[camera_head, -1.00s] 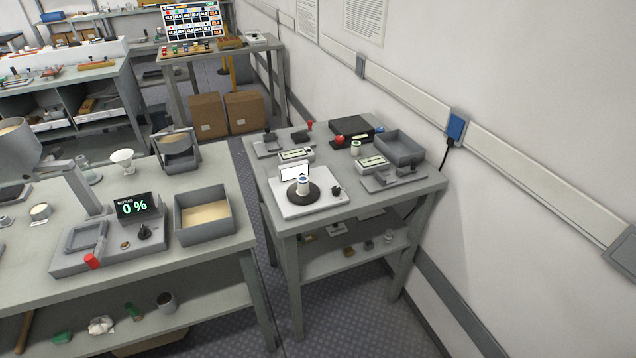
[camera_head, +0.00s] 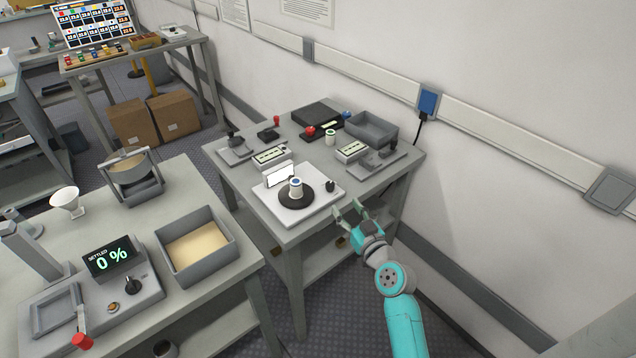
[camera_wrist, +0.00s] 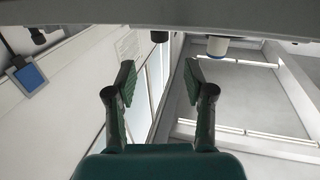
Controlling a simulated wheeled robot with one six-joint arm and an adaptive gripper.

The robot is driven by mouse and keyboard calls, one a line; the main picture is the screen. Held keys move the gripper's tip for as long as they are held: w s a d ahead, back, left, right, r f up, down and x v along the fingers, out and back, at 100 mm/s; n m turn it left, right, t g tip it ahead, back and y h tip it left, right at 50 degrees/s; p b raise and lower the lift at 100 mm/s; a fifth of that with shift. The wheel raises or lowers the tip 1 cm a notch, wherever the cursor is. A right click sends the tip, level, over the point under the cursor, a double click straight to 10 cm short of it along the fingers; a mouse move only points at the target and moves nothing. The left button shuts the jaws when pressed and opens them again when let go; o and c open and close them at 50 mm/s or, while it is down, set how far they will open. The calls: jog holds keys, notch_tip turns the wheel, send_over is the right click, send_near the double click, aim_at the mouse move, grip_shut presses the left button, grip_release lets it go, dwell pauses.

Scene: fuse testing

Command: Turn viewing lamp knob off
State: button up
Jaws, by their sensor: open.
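The viewing lamp unit is a white base plate (camera_head: 290,215) near the front of the right-hand bench, with a lit white panel (camera_head: 280,177). A small black knob (camera_head: 330,185) stands at the plate's right corner. A white fuse with a blue top (camera_head: 296,187) stands on a black disc on the plate. My gripper (camera_head: 349,211) is open and empty, just off the bench's front right edge, close to the knob and apart from it. In the wrist view, my gripper's fingers (camera_wrist: 158,75) are spread; a dark knob (camera_wrist: 160,37) and the white fuse (camera_wrist: 217,46) show beyond them, upside down.
Behind the lamp stand testers, a grey tray (camera_head: 372,130) and a black box (camera_head: 318,114). The wall with a blue socket (camera_head: 428,101) is on the right. Another bench with a "0 %" display (camera_head: 110,257) and a sand-coloured bin (camera_head: 197,246) is at left.

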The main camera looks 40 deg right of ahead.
aim_at(332, 187)
jog(key=x, duration=1.1)
grip_shut()
